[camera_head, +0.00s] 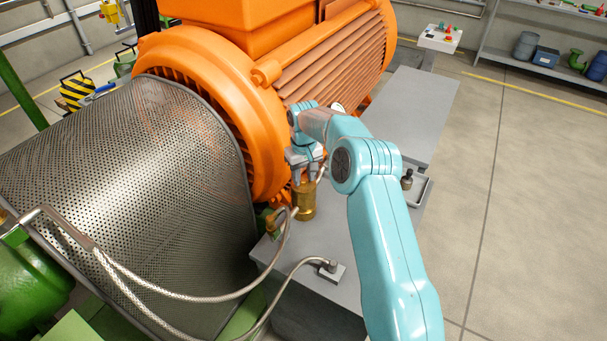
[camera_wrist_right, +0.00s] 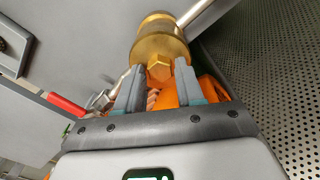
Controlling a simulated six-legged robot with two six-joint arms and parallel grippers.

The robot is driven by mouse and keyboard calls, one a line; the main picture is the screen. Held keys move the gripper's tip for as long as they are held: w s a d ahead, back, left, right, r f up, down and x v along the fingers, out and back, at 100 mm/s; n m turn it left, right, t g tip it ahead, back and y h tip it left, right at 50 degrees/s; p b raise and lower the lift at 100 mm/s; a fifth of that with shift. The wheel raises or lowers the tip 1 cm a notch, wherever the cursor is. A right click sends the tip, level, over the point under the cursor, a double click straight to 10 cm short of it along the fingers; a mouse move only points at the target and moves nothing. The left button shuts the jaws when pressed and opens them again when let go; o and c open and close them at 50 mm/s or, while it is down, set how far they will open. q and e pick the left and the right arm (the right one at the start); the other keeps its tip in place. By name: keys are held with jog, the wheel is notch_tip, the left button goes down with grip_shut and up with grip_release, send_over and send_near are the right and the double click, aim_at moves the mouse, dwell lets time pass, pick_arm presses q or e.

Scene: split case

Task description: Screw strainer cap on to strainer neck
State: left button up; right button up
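A brass cylindrical strainer (camera_head: 305,203) stands on the grey bench beside the perforated guard. In the right wrist view the brass body (camera_wrist_right: 160,42) has a rounded collar and a smaller hexagonal end, which looks like the cap (camera_wrist_right: 159,69). I cannot tell where cap and neck meet or how tightly they sit. My right gripper (camera_head: 305,176) points down directly over the strainer. In the wrist view my right gripper's fingers (camera_wrist_right: 158,78) are apart, on either side of the hex, with a visible gap each side. My left gripper is out of view.
The perforated guard (camera_head: 150,150) and orange motor (camera_head: 215,85) crowd the strainer's left and back. A braided hose (camera_head: 190,297) loops in front, and another ends at a metal block (camera_head: 331,270). A small tray (camera_head: 419,190) with a dark-topped fitting (camera_head: 407,180) lies right.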

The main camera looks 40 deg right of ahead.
aim_at(303, 180)
notch_tip(303, 180, up, 5)
jog(key=p, duration=0.3)
jog(key=shift+f, duration=0.15)
jog(key=shift+r, duration=1.15)
